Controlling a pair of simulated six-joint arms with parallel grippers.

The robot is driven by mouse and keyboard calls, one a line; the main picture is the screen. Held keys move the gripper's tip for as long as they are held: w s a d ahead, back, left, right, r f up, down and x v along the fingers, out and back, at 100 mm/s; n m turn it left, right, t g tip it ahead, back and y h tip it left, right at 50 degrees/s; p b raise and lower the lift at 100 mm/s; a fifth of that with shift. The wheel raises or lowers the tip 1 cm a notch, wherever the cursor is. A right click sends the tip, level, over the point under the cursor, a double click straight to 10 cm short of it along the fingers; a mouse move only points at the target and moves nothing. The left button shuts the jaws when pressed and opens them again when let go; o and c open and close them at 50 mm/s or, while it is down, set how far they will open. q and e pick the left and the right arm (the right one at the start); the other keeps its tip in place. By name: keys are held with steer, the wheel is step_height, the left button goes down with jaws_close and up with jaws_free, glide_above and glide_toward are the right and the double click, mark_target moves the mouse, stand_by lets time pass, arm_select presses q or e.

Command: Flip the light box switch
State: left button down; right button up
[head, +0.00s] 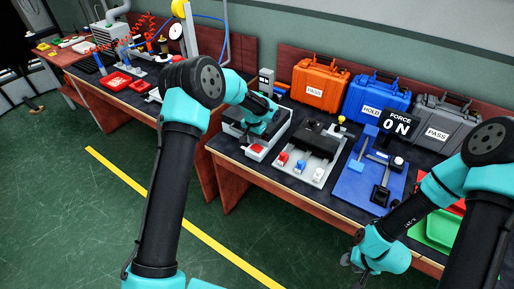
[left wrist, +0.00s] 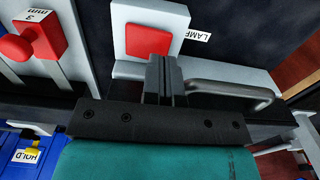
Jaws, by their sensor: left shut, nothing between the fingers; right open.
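The light box (head: 243,124) is a grey and dark unit on the bench in the middle of the head view. Its red switch (head: 257,148) sits on a white block on the box's near side. In the left wrist view the square red switch (left wrist: 153,41) is on a white plate beside a LAMP label (left wrist: 193,36). My left gripper (left wrist: 165,72) is shut and empty, its fingertips at the switch's lower edge; whether they touch is unclear. My right gripper (head: 349,261) is open at the bench's front edge, away from the light box.
A silver bar handle (left wrist: 236,92) is close right of my left fingers. A red block marked 3 mm (left wrist: 40,33) is to their left. A grey fixture (head: 302,168) with small colored blocks and a blue fixture (head: 358,186) stand right of the box. Orange (head: 318,84), blue and grey cases line the back.

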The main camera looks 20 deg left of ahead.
arm_select(q)
steer(key=shift+f, duration=1.25)
stand_by(0.9)
steer(key=shift+r, duration=3.55)
